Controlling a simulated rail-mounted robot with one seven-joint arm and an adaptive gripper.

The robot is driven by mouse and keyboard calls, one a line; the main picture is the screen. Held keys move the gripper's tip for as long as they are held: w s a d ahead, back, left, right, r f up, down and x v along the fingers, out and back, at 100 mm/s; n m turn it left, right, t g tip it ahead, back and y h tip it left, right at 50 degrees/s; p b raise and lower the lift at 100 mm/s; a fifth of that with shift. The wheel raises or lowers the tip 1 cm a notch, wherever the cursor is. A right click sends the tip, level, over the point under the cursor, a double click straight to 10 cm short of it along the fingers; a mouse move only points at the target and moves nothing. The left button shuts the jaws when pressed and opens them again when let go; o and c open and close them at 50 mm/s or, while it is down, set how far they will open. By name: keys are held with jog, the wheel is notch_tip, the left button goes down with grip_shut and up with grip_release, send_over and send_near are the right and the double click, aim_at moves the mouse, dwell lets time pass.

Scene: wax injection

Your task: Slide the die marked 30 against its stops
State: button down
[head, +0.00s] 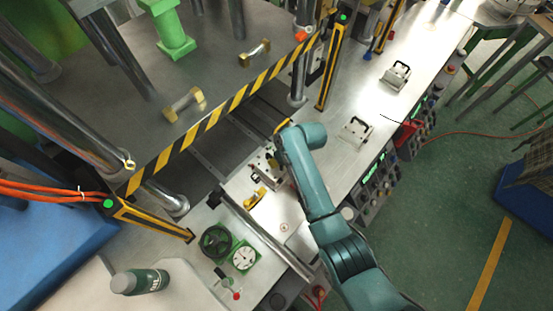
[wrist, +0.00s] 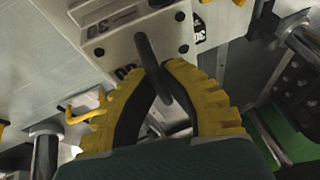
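The die marked 30 (wrist: 130,28) is a pale metal block with a dark bar handle (wrist: 148,50) at the top of the wrist view. Its 30 label shows upside down. My gripper (wrist: 160,70) has yellow, ribbed fingers with dark inner pads. The fingers close in from both sides of the bar, and their tips appear to press on it. In the head view, my arm's end covers most of the gripper, beside a block (head: 264,168) at the press opening. The die's stops cannot be made out clearly.
Two other handled dies, a near one (head: 356,129) and a far one (head: 397,75), stand on the bench to the right. A yellow clamp-like part (head: 256,198) is close to the block. A striped press beam (head: 215,112), a handwheel (head: 215,241) and a gauge (head: 243,258) surround the area.

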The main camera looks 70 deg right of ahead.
jog(key=shift+w+d+r, duration=0.1)
jog(key=shift+r, duration=0.05)
jog(key=c, duration=1.2)
grip_release()
jog(key=shift+o, duration=0.2)
jog(key=v, duration=1.2)
